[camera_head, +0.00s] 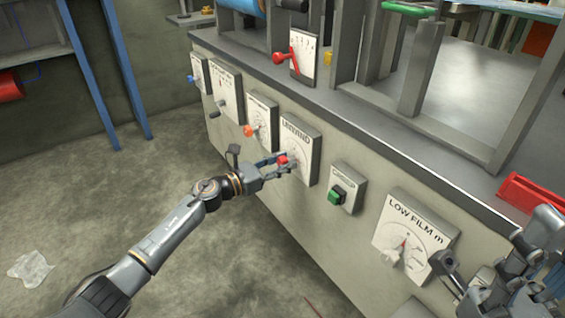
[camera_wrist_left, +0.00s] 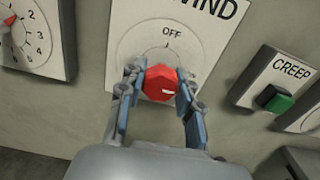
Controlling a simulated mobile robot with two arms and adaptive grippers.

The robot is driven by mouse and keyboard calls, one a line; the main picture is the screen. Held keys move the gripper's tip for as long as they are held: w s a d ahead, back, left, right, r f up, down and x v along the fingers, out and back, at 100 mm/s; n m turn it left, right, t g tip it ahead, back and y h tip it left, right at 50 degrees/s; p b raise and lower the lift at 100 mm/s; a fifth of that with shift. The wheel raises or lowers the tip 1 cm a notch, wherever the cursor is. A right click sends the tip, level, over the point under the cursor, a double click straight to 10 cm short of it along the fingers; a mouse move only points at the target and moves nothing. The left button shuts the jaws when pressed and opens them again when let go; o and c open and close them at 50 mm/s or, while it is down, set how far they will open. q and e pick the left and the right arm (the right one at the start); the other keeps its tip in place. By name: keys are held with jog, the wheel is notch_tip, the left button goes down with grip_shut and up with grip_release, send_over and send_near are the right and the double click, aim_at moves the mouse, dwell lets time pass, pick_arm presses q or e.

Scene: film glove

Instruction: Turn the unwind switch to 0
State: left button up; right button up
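The unwind switch is a red knob (camera_head: 283,160) on a white panel marked UNWIND (camera_head: 303,148) on the machine's front. In the left wrist view the red knob (camera_wrist_left: 160,83) sits below the word OFF, with a small white mark on its right part. My left gripper (camera_head: 284,165) reaches it from the left. In the left wrist view its two fingers (camera_wrist_left: 158,88) are on either side of the knob and appear to touch it. The 0 mark cannot be made out. My right gripper (camera_head: 462,285) is at the lower right; its finger opening is unclear.
A green CREEP button (camera_head: 336,195) is right of the switch, then a LOW FILM dial (camera_head: 405,243). An orange knob (camera_head: 249,131) is to the left. A red lever (camera_head: 281,57) stands above on the bench. The floor at left is mostly clear.

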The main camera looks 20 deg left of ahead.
pick_arm(q)
jog(key=shift+c, duration=1)
